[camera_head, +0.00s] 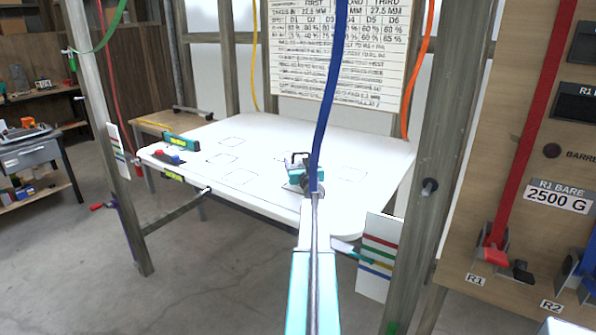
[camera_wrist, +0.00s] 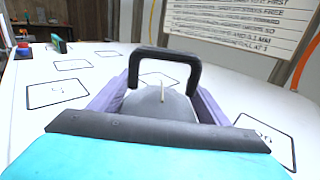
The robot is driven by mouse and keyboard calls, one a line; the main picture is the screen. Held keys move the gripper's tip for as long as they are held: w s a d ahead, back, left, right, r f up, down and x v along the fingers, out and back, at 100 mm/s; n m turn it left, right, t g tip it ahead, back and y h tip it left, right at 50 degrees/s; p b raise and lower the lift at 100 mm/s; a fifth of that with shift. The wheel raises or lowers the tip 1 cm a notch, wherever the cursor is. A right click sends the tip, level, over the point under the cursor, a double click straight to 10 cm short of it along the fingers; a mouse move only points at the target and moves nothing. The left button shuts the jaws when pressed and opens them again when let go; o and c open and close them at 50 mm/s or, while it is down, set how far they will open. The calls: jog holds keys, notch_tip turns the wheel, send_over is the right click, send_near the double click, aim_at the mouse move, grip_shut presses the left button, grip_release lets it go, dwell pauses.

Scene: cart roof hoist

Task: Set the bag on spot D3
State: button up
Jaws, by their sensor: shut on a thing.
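The bag (camera_wrist: 160,104) is a grey rounded thing with a black arched handle, seen close up in the wrist view. My gripper (camera_wrist: 160,100) is shut on it, with a purple finger on each side. In the head view my gripper (camera_head: 301,178) and the black handle are over the front middle of the white table (camera_head: 200,181). Black-outlined square spots lie on the table top; their labels are too blurred to read surely, so I cannot tell which is D3. One spot lies behind the bag in the wrist view. The bag's underside is hidden, so contact with the table cannot be told.
A green level (camera_head: 182,140) and a small item with red and blue knobs (camera_head: 168,157) lie at the table's left end. Posts stand around the table. A blue strap (camera_head: 330,90) hangs across the head view. A board with a red strap (camera_head: 535,130) stands at right.

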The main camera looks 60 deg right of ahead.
jog(key=shift+r, duration=0.1)
jog(key=shift+w+d, duration=0.25)
jog(key=shift+d, duration=0.1)
jog(key=shift+f, duration=1.8)
jog(key=shift+f+b, duration=0.15)
jog(key=shift+b, duration=0.25)
jog(key=o, duration=1.8)
jog(key=shift+c, duration=0.2)
jog(key=shift+s+a, duration=0.1)
jog(key=shift+b+v, duration=1.05)
jog(key=shift+v, duration=4.85)
